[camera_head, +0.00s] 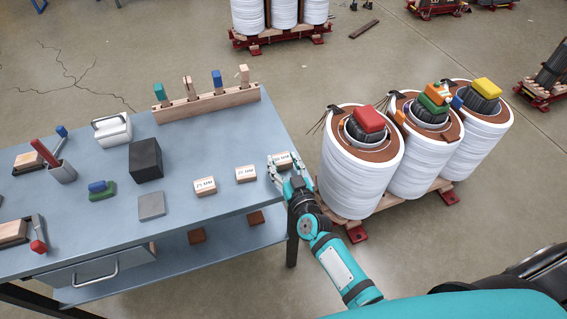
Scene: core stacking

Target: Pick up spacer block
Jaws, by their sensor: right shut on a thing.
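Three wooden spacer blocks with white labelled tops lie in a row near the right end of the blue-grey table: a left block (204,187), a middle block (245,174) and a right block (284,158). My right gripper (280,168) is at the table's right edge, shut on the right block. The fingers cover part of that block, and I cannot tell whether it is clear of the table top. My left gripper is not in view.
The table (110,225) also carries a black block (145,160), a grey block (152,206) and a wooden rack (207,103). White coils (346,170) with coloured blocks on top stand on a pallet close to the right of my arm.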

